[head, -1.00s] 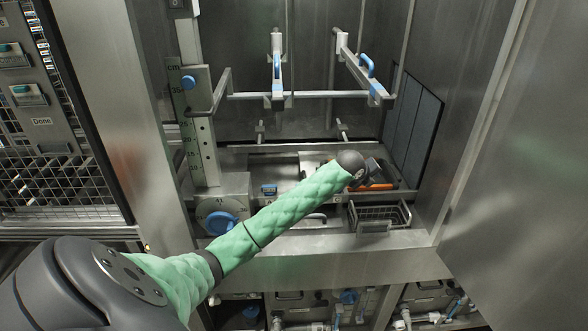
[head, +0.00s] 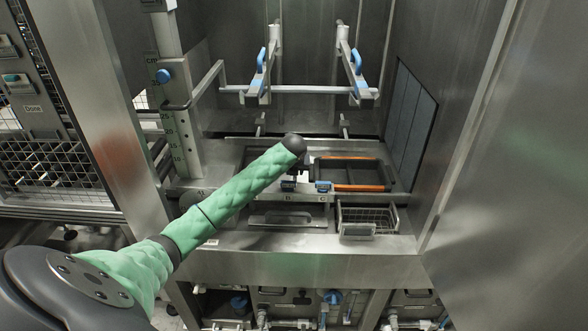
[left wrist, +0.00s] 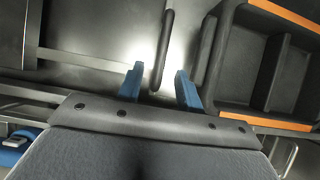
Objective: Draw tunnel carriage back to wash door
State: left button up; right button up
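A metal frame with two arms and blue handles (head: 357,61) stands at the back of the steel bay; I cannot tell for certain whether it is the tunnel carriage. My left gripper (head: 297,174) is low over the bay's middle, mostly hidden under my wrist, left of an orange-edged dark tray (head: 350,158). In the left wrist view its two blue fingers (left wrist: 159,87) are apart. A dark rounded bar (left wrist: 165,45) lies in line with the gap between them, and contact cannot be told. The tray also shows at right there (left wrist: 232,70). My right gripper is not in view.
A centimetre scale post (head: 175,110) stands at left. A wire basket (head: 367,218) sits at front right. Small blue tabs (head: 323,186) line the ledge. Steel walls close in both sides, with a dark slatted panel (head: 411,120) at right.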

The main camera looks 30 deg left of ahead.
aim_at(295, 177)
pick_arm(q)
jog(key=shift+w+f, duration=0.3)
jog(key=shift+f, duration=0.2)
jog(key=shift+x, duration=1.15)
jog(key=shift+b+x, duration=0.65)
jog(key=shift+x, duration=1.25)
jog(key=shift+a, duration=0.1)
